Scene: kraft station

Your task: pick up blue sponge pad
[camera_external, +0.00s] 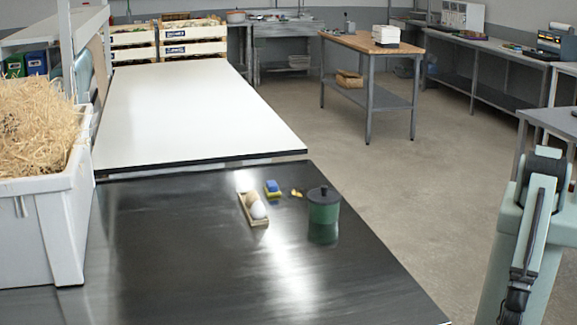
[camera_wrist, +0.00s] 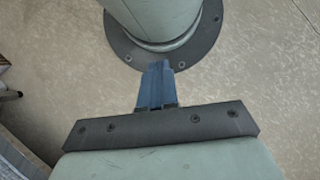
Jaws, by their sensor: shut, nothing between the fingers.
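In the external view my arm hangs at the right edge, off the table, and the fingertips are hard to make out. The wrist view does not show the sponge.
The wooden tray (camera_external: 245,211) holds whitish egg-like things. A dark green lidded canister (camera_external: 323,209) and a small yellow thing (camera_external: 296,193) stand right of the sponge. A white bin (camera_external: 55,225) of straw fills the left. The tabletop's front middle is clear.

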